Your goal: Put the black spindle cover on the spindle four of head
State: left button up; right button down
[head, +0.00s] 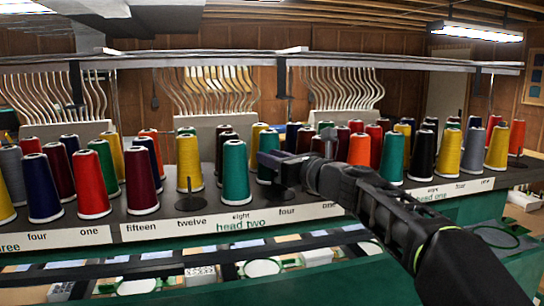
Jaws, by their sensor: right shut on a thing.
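My right gripper (280,165) reaches in from the lower right over the front of the thread shelf, above the "four" label of the head two strip (240,222). It is shut on a dark thing. The jaws blend with that thing, so I cannot tell its shape or whether it is the black spindle cover. A dark round base shows just under the gripper, and I cannot tell whether the held thing touches a spindle there. A black cone (422,157) stands on the shelf at the right, above the head one strip (440,193). My left gripper is out of view.
A teal cone (236,172) stands close left of my gripper. A bare spindle base (190,203) sits near "twelve", in front of a yellow cone (189,163). Colored cones crowd the rows behind. White curved guides (215,90) rise behind. A green beam (330,285) runs below the shelf.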

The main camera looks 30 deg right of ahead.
jog(key=shift+f, duration=0.2)
dwell(0.6)
jog(key=shift+f, duration=0.1)
jog(key=c, duration=1.1)
grip_release()
jog(key=s+b, duration=0.1)
jog(key=s, duration=0.3)
jog(key=s+b, duration=0.1)
jog(key=s, duration=0.3)
jog(key=shift+d+b, duration=0.2)
jog(key=shift+b, duration=0.1)
